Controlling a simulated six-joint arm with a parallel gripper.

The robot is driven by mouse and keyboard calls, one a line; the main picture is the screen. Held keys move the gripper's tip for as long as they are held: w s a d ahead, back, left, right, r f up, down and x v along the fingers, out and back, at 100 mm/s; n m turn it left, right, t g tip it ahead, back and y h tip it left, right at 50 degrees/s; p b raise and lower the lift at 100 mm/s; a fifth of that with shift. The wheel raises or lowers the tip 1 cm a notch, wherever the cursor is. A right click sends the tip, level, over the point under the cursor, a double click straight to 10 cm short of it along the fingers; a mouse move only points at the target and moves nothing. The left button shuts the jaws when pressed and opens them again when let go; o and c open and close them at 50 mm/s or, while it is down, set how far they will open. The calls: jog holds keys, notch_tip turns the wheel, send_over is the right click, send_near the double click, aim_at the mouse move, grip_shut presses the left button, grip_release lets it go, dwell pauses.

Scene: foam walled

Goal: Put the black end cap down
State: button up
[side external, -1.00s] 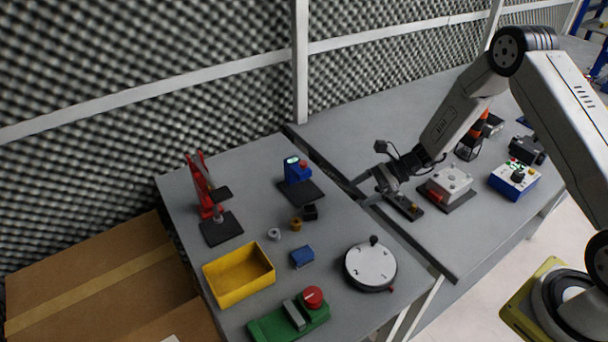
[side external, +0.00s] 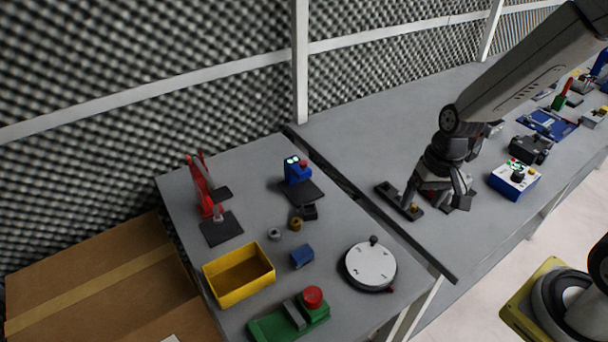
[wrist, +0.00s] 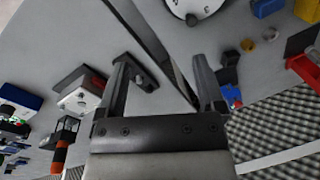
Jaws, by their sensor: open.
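A small dark block (side external: 310,211), probably the black end cap, sits on the left table in front of the blue device. It shows in the wrist view (wrist: 230,58) beyond the right finger. I cannot make out its shape well. My gripper (side external: 436,200) is low over the right table, fingers apart, beside a narrow black fixture (side external: 392,194) with a yellow knob. The narrow fixture (wrist: 140,74) lies by the left finger.
The left table holds the blue device (side external: 297,170), a brass ring (side external: 296,224), a grey ring (side external: 274,234), a blue block (side external: 302,256), a yellow bin (side external: 207,275), a red press (side external: 203,190) and a round white fixture (side external: 369,268). A dark gap (side external: 345,182) separates the tables.

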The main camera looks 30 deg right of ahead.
jog(key=s+r+n+t, duration=0.1)
jog(key=n, duration=0.1)
jog(key=s+r+n+t+h, duration=0.1)
jog(key=n, duration=0.1)
jog(key=shift+s+d+r+n+h, duration=0.15)
jog(key=shift+d+r+n+h, duration=0.05)
jog(key=shift+r+n+h, duration=0.15)
jog(key=shift+c, duration=1.1)
jog(key=w+a+f+m+y, duration=0.1)
jog(key=w+a+f+m, duration=0.2)
jog(key=w+m, duration=0.4)
jog(key=w+a+f+m+y, duration=0.2)
jog(key=w+f+m, duration=0.2)
jog(key=w+m, duration=0.4)
jog(key=w+a+f+m+y, duration=0.1)
jog(key=w+a+f+m, duration=0.2)
jog(key=w+m, duration=0.4)
jog(key=shift+w+a+f+m+g, duration=0.35)
jog(key=shift+w+f, duration=0.2)
jog(key=shift+w, duration=0.15)
